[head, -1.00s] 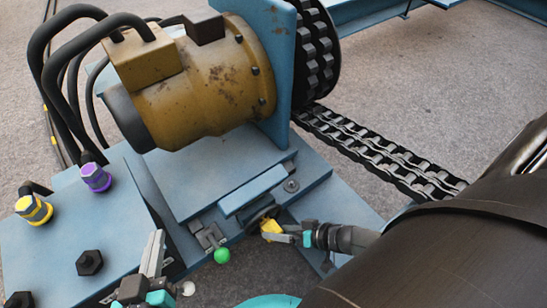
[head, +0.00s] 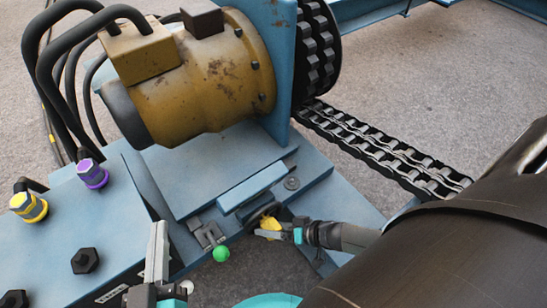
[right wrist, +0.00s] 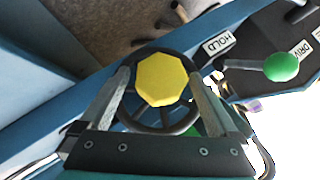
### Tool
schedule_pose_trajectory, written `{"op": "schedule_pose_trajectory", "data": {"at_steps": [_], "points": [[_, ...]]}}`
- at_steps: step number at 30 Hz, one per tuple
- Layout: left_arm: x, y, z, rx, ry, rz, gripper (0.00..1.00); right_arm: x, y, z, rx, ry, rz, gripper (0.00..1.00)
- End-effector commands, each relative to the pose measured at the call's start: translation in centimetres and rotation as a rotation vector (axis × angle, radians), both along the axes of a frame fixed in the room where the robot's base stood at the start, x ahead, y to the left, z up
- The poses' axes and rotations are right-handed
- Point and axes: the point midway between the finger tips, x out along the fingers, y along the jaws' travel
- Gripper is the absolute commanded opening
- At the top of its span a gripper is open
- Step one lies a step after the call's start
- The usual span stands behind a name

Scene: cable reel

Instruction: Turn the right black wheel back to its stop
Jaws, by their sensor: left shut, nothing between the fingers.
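The black wheel (head: 261,213) sits low on the blue base below the yellow motor. In the right wrist view the wheel (right wrist: 165,117) shows its rim and spokes behind a yellow eight-sided hub (right wrist: 163,79). My right gripper (right wrist: 161,75) has one finger on each side of the wheel, at its rim. I cannot tell whether the fingers press on it. In the head view my right gripper (head: 277,234) covers part of the wheel. My left gripper (head: 158,226) is shut and empty at the lower left, pointing up in the picture, apart from the wheel.
A lever with a green ball (head: 221,254) stands just left of the wheel; labels HOLD (right wrist: 218,45) and DRIVE are near it. Purple (head: 92,174) and yellow (head: 29,207) hose fittings sit on the left box. The motor (head: 200,80) and chain (head: 385,150) lie behind.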

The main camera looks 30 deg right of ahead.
Motion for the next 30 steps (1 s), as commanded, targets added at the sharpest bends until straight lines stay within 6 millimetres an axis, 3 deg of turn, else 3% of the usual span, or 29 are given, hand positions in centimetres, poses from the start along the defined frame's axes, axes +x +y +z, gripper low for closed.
{"op": "schedule_pose_trajectory", "data": {"at_steps": [2,25,30], "points": [[0.0,0.0,-0.02,0.0,0.001,0.0,0.0,0.0,0.02,0.01,0.0,0.0,0.0,0.86],[0.02,0.02,-0.04,0.002,0.002,0.0,0.0,-0.03,-0.01,-0.02,0.001,0.0,-0.001,0.0],[0.02,0.01,-0.02,0.001,0.001,0.001,0.0,-0.04,-0.01,-0.02,0.0,0.001,-0.001,0.0]]}}
